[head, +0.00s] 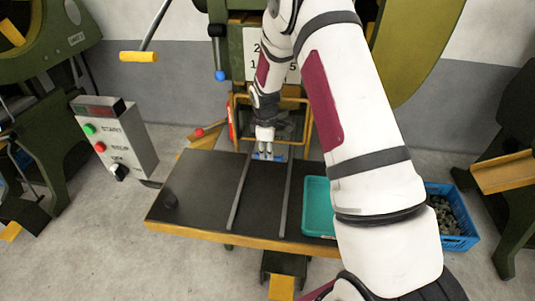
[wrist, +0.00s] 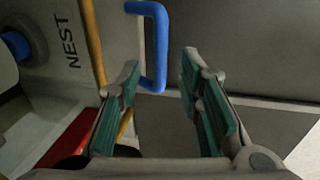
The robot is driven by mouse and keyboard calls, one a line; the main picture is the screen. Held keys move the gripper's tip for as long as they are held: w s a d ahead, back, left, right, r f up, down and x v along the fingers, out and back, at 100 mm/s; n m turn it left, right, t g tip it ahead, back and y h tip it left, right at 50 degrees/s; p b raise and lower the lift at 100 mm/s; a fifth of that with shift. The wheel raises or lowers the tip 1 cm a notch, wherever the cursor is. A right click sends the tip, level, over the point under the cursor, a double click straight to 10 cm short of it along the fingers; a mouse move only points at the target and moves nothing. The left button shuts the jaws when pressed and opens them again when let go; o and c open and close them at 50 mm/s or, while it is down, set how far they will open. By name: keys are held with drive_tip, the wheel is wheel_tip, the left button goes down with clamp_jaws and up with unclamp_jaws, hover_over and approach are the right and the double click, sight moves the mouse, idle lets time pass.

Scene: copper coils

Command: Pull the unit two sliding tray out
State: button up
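A blue U-shaped handle (wrist: 160,45) shows in the wrist view, with its ends pointing left toward a grey part lettered NEST (wrist: 73,42) that has a yellow edge. I take this to be the sliding tray's handle, but the tray itself is mostly out of sight. My gripper (wrist: 161,66) is open, with green-padded fingers to either side of the handle's lower part; I cannot tell whether they touch it. In the head view my gripper (head: 265,152) is low at the back of the dark table, with a bit of the blue handle (head: 280,157) beside it.
The dark table (head: 205,185) has two metal rails and a yellow front edge. A teal tray (head: 317,208) sits on its right. A blue crate (head: 462,240) of parts stands beyond it. A control box (head: 115,140) is at left. The table's front middle is clear.

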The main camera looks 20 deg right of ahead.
drive_tip(key=shift+w+d+f, duration=0.1)
drive_tip(key=shift+w+f, duration=0.05)
drive_tip(key=shift+f, duration=0.65)
drive_tip(key=shift+w+d+f, duration=0.1)
drive_tip(key=shift+f, duration=0.7)
clamp_jaws()
